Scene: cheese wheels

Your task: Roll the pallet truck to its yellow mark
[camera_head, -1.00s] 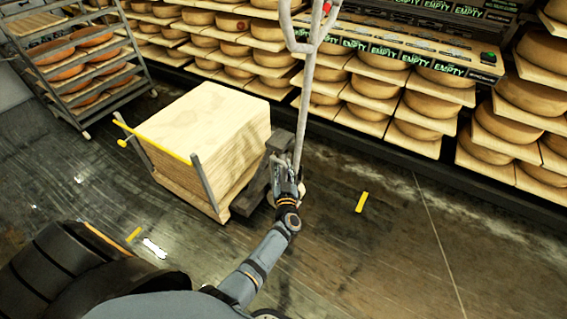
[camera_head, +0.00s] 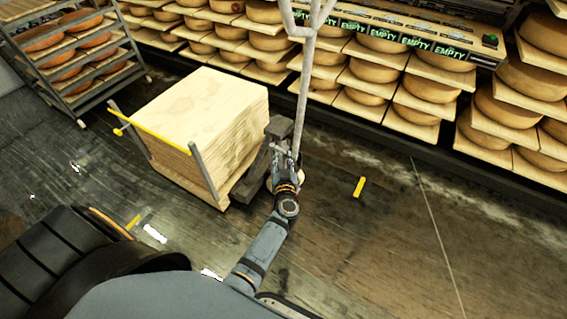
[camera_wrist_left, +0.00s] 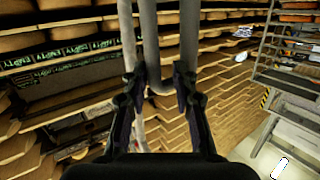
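The pallet truck (camera_head: 252,182) stands left of centre in the head view, loaded with a tall stack of pale wooden boards (camera_head: 205,105). Its grey tube handle (camera_head: 303,90) rises from its right end and forks near the top edge. My left gripper (camera_head: 285,152) is at the lower part of the handle. In the left wrist view, its two fingers (camera_wrist_left: 160,72) stand apart with grey tube (camera_wrist_left: 161,88) between them; they look closed on it, though the contact is partly hidden. A yellow mark (camera_head: 359,187) lies on the floor right of the truck. My right gripper is out of view.
Shelves of cheese wheels (camera_head: 430,85) line the back and right. A wheeled rack (camera_head: 75,60) stands at upper left. Another yellow strip (camera_head: 133,222) is on the floor at lower left. The floor around the right mark is clear.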

